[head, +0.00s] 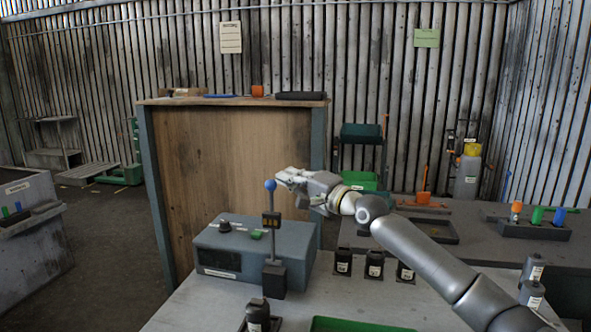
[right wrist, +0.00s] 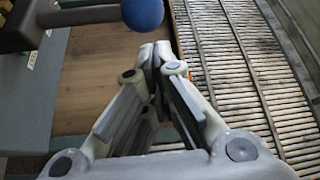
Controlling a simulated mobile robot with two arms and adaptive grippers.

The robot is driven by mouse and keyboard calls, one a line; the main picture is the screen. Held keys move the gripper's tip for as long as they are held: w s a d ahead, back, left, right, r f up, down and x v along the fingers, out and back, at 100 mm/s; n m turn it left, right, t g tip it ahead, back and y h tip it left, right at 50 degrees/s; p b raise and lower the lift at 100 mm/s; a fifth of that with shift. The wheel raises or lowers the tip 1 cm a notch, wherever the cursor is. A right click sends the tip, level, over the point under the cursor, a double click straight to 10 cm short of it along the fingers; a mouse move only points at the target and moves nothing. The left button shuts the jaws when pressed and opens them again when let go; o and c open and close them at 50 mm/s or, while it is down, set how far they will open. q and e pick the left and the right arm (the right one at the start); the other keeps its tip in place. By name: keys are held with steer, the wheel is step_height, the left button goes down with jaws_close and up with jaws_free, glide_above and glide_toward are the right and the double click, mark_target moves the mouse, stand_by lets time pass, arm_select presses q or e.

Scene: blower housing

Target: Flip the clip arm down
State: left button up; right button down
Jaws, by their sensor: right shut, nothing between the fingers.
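The clip arm (head: 271,225) stands upright in the head view, a thin grey lever with a blue ball (head: 270,185) on top and a dark block at its foot. It stands in front of the grey blower housing (head: 254,247). My right gripper (head: 283,177) is shut and empty at the height of the ball, just to its right in the picture. In the right wrist view the blue ball (right wrist: 142,14) shows at the top edge, just beyond the shut fingertips (right wrist: 155,55). I cannot tell if they touch it. My left gripper is not in view.
Several small black containers (head: 374,264) stand on the grey bench to the right of the housing. A green tray (head: 355,325) lies at the front edge. A tall wooden cabinet (head: 230,150) stands behind. A rack with coloured handles (head: 530,228) sits at the right.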

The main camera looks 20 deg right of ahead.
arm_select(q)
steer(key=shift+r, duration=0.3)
arm_select(e)
steer(key=shift+s+a+f, duration=0.15)
steer(key=shift+s+a, duration=0.05)
steer(key=shift+a, duration=0.15)
steer(key=shift+s, duration=0.1)
steer(key=s+a+f+n+t+y+b, duration=0.1)
steer(key=s+a+f+n+y+b, duration=0.3)
steer(key=s+a+n, duration=0.65)
arm_select(q)
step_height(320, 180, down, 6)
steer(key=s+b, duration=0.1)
steer(key=b, duration=0.1)
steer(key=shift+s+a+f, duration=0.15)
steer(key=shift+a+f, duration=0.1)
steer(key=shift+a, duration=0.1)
arm_select(e)
steer(key=s+a+f+m, duration=0.1)
steer(key=s+a+f, duration=0.2)
steer(key=s+f, duration=0.7)
steer(key=shift+a+f+y, duration=0.2)
steer(key=shift+f+y, duration=0.1)
steer(key=shift+f, duration=1.35)
steer(key=shift+m, duration=0.25)
